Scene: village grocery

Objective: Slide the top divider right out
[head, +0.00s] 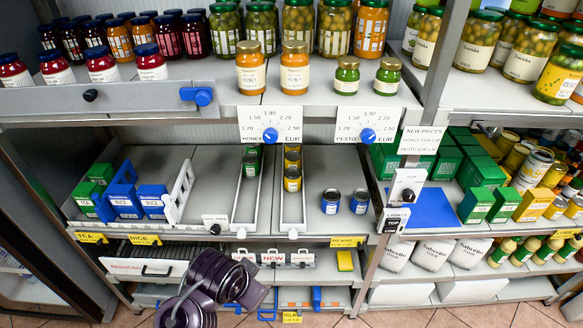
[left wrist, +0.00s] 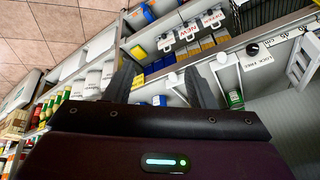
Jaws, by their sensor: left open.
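A white slotted divider (head: 181,192) stands upright on the middle shelf, right of the blue rice boxes (head: 124,201). It also shows at the right edge of the left wrist view (left wrist: 303,60). A black knob (head: 215,229) on a lock/free plate sits at the shelf front to its right; it shows in the left wrist view (left wrist: 252,49). I cannot tell for sure which part is the top divider. My left gripper (left wrist: 162,86) is open and empty, apart from the divider. In the head view its dark body (head: 220,287) is low in front of the shelves, fingers unclear. My right gripper is out of view.
The upper shelf has a grey front rail (head: 130,98) with a blue handle (head: 197,96). Two narrow channels with green (head: 252,160) and yellow tins stand right of the divider. Lower drawers and boxes (head: 287,259) lie behind my left gripper. Blue tins (head: 331,201) stand farther right.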

